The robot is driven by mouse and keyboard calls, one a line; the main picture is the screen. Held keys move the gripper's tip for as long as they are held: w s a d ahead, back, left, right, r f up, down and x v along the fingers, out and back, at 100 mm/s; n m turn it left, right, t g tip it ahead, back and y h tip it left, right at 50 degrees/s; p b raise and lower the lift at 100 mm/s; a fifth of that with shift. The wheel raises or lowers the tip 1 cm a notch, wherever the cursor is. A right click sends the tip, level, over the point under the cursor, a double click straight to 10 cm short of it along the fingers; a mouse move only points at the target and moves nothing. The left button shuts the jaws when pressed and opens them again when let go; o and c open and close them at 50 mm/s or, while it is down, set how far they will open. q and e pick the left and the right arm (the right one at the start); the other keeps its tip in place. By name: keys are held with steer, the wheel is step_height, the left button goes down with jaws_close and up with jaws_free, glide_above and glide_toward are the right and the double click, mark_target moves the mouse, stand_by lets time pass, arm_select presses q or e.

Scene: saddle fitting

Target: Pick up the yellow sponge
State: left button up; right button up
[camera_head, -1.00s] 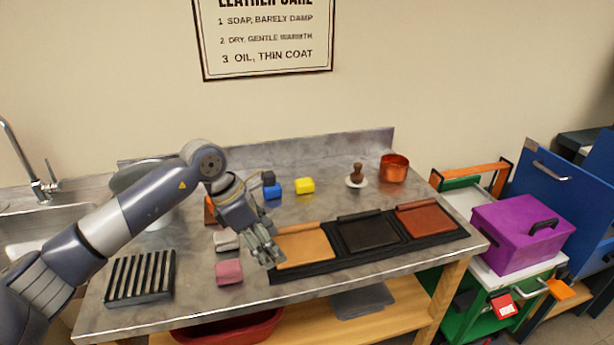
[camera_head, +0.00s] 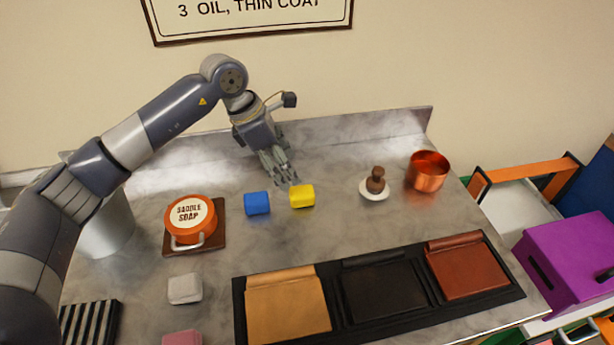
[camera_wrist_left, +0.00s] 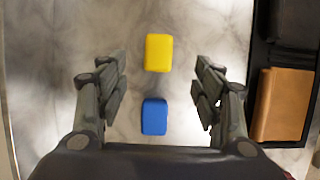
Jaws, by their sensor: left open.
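The yellow sponge (camera_head: 302,196) lies on the grey metal worktop, just right of a blue sponge (camera_head: 257,203). My left gripper (camera_head: 286,181) is in the head view, behind and slightly left of the yellow sponge, pointing down above the worktop. In the left wrist view the gripper (camera_wrist_left: 160,85) is open and empty. The yellow sponge (camera_wrist_left: 158,52) shows there beyond the fingertips, and the blue sponge (camera_wrist_left: 154,116) lies between the spread fingers as seen from above. My right gripper is in neither view.
A white brush dish (camera_head: 373,193) and a copper pot (camera_head: 428,172) stand to the right. A saddle soap tin (camera_head: 190,218) is at the left. A white block (camera_head: 185,288) and a black tray with leather pieces (camera_head: 337,320) lie in front. Bare worktop surrounds the sponges.

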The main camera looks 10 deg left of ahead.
arm_select(q)
steer(key=p, duration=0.1)
glide_above(301, 191)
steer(key=s+a, duration=0.1)
steer(key=a, duration=0.1)
steer(key=f, duration=0.4)
steer(key=shift+s+d+f, duration=0.1)
steer(key=shift+s+d, duration=0.1)
steer(key=shift+d, duration=0.05)
steer(key=x, duration=0.1)
steer(key=p+x, duration=0.1)
steer(key=x, duration=0.1)
steer(key=p+x, duration=0.1)
steer(key=x, duration=0.1)
steer(key=shift+w+a, duration=0.2)
steer(key=shift+w, duration=0.05)
steer(key=shift+d+f, duration=0.1)
steer(key=shift+f, duration=0.25)
steer(key=shift+w+f, duration=0.1)
steer(key=shift+f, duration=0.05)
steer(key=c, duration=0.8)
steer(key=shift+c, duration=1.3)
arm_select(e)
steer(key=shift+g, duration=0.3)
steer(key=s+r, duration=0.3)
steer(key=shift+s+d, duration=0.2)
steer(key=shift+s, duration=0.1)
